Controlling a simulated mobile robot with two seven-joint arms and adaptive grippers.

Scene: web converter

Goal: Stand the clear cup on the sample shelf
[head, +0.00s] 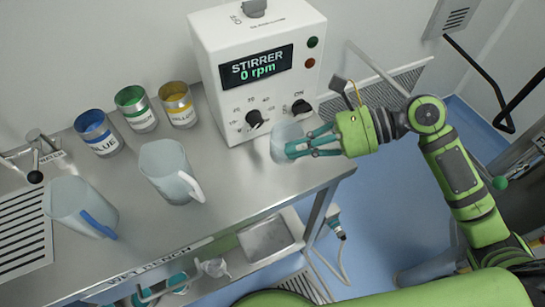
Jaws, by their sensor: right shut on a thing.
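The clear cup (286,139) is a pale, translucent vessel at the front right of the stirrer, over the right part of the steel bench. My right gripper (303,145) reaches in from the right with its teal fingers shut on the cup. The fingers cover part of the cup's right side. I cannot tell whether its base touches the bench. No shelf is labelled as the sample shelf in view; a lower shelf (230,259) shows below the bench's front edge. My left gripper is not in view.
The white stirrer (224,78) reads 0 rpm, just behind the cup. Blue (97,132), green (136,108) and yellow (178,104) cans stand at the back left. Two jugs (166,168) (78,204) stand on the left. Bench (250,195) in front of the stirrer is clear.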

